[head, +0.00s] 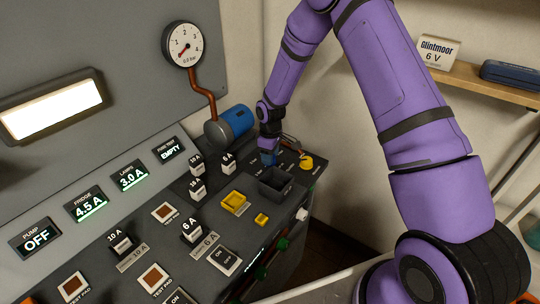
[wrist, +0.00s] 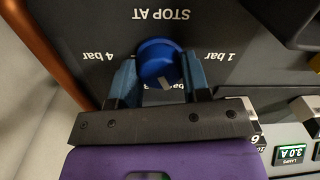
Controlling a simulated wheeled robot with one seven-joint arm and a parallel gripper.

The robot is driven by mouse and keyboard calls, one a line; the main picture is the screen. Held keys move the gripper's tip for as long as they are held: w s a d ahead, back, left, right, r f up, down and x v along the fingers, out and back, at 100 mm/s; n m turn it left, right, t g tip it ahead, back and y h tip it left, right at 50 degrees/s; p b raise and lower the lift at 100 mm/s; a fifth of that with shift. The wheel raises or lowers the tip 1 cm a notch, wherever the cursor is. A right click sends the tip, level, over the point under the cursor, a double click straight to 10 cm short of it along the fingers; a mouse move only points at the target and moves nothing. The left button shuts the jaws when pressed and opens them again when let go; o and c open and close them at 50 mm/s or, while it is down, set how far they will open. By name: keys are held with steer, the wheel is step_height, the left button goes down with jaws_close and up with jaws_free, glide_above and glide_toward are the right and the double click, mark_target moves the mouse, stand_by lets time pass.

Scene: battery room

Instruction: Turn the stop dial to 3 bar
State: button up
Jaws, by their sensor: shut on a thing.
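The stop dial (wrist: 156,58) is a round blue knob on the dark panel, seen upside down in the wrist view. Its white mark points down and slightly right in that view. "4 bar" is printed to its left and "1 bar" to its right; the labels below are mostly hidden by my fingers. My gripper (wrist: 161,75) is shut on the dial, one blue finger on each side. In the head view my gripper (head: 268,157) is at the far right end of the console, and the dial is hidden there.
A pressure gauge (head: 183,45) reads 0.0 bar. The pump display (head: 36,238) says OFF. A blue pump motor (head: 236,120) stands just left of my gripper. Several fuses stand on the console.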

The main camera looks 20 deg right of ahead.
steer(key=m, duration=1)
steer(key=shift+m, duration=0.3)
stand_by(0.4)
steer(key=o, duration=0.9)
steer(key=shift+o, duration=0.2)
step_height(320, 180, up, 11)
steer(key=shift+d, duration=0.15)
